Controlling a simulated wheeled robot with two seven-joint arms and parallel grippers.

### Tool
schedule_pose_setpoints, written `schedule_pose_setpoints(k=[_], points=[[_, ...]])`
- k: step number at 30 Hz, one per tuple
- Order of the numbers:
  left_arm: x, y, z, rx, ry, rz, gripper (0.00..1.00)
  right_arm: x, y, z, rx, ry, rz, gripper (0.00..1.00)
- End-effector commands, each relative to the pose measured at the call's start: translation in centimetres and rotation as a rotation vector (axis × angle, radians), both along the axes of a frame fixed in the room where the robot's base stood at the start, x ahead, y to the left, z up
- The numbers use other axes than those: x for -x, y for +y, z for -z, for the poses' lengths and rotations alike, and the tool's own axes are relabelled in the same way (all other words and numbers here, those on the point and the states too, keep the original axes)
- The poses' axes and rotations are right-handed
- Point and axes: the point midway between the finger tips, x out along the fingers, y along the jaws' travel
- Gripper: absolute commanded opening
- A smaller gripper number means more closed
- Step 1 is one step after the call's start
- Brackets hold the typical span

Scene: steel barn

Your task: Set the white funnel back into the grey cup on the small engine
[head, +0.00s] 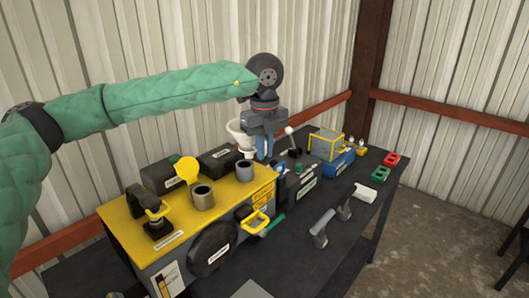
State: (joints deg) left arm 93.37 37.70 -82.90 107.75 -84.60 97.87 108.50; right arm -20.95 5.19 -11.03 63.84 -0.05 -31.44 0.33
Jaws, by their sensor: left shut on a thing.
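The white funnel (238,133) is upright beside my left gripper (263,154), which is shut on it. My gripper partly hides the funnel's right side. The small engine (230,198) has a yellow top and stands on the dark bench. A grey cup (244,172) sits at the right back of its top, just below the funnel in the picture. Whether the funnel's spout is in the cup or above it I cannot tell. A second grey cup (202,198) stands further left, beside a raised yellow lid (187,169). My right gripper is not in view.
Black boxes (218,158) stand behind the cups. A lever with a white knob (289,131) and a yellow-framed clear box on a blue base (340,161) stand to the right. Grey upright handles (321,224) stand on the bench (300,262). Its front right is mostly clear.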

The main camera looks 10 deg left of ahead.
Motion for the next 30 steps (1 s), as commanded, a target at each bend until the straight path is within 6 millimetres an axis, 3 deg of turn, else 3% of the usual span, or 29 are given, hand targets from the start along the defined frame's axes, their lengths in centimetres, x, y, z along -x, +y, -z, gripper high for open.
schedule_pose_setpoints(k=[30], points=[[0.6,1.2,-0.1,0.001,0.001,0.000,0.00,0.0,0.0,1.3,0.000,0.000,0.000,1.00]])
